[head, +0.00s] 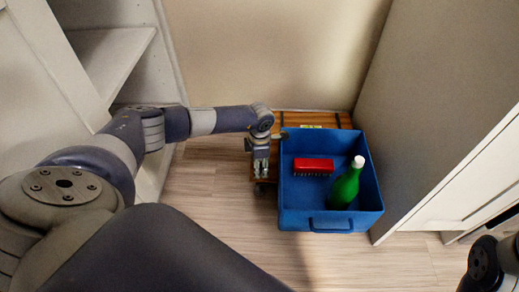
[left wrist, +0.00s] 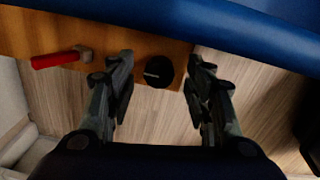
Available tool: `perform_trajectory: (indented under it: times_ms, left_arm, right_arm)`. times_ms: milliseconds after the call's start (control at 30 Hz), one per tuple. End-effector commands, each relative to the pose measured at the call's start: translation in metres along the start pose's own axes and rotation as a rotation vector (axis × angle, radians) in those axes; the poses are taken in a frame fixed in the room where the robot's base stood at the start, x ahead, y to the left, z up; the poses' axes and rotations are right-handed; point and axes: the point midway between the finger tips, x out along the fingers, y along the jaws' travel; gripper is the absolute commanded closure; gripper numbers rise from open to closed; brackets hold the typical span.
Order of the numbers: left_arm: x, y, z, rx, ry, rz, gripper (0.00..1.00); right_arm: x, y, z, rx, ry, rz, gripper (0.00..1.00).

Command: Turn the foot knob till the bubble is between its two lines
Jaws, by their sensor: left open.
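The black foot knob (left wrist: 158,72), with a pale mark on its face, is at the wooden board's edge in the left wrist view. My left gripper (head: 261,172) is open, with its fingers on either side of the knob in the left wrist view (left wrist: 160,68); I see no contact. In the head view the gripper hides the knob. A small yellow-green strip, apparently the level (head: 311,126), is at the back of the wooden board (head: 295,118). Its bubble and lines are too small to read. My right gripper is out of view.
A blue crate (head: 333,225) stands on the board right of my left gripper, holding a red brush (head: 313,166) and a green bottle (head: 346,187). A red-handled tool (left wrist: 58,60) lies on the board. Cabinet panels stand on both sides; the floor (head: 225,205) in front is clear.

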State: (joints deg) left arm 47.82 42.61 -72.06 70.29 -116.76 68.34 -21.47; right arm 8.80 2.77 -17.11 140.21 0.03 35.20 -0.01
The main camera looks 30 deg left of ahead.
Motion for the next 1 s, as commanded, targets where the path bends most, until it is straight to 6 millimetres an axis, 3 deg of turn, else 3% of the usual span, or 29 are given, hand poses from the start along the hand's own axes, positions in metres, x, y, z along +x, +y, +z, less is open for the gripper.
perform_trajectory:
  times_ms: [500, 700, 1000]
  left_arm:
    - [-0.097, 0.001, 0.0, 0.001, -0.001, 0.002, 0.52]
    - [-0.112, 0.001, 0.0, 0.0, 0.0, 0.002, 0.52]
    - [-0.113, 0.001, 0.0, -0.001, 0.001, 0.001, 0.52]
  right_arm:
    - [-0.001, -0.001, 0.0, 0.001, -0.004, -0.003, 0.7]
    - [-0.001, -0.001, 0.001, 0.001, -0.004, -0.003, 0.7]
    - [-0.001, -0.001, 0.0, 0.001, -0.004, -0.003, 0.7]
